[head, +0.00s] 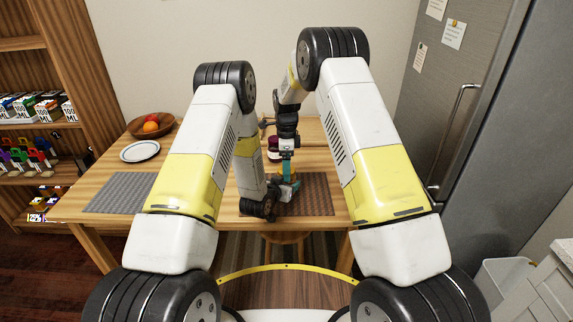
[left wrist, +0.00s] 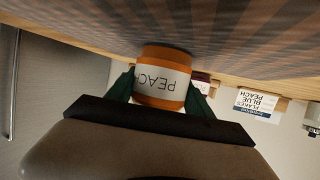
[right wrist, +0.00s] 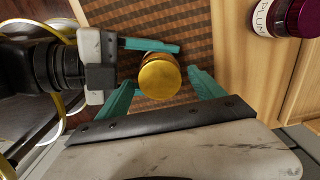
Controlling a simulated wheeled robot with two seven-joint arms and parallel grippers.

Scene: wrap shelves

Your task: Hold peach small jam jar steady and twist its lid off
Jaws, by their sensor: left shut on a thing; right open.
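The peach jam jar (left wrist: 160,80) has a white label reading PEACH and an orange body. In the left wrist view, which is upside down, it stands between the teal fingers of my left gripper (left wrist: 160,92), shut on its sides. In the right wrist view its gold lid (right wrist: 158,76) shows from above, over the brown checked mat (right wrist: 195,35). My right gripper (right wrist: 162,82) is open, with its fingers on either side of the lid; contact cannot be told. In the head view my left gripper (head: 289,184) and right gripper (head: 287,166) are close together and hide the jar.
A dark plum jar (right wrist: 287,17) stands on the table behind the mat. A grey mat (head: 120,193), a white plate (head: 140,151) and a fruit bowl (head: 152,126) are on the left of the table. A shelf (head: 30,125) stands at left, a fridge (head: 455,100) at right.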

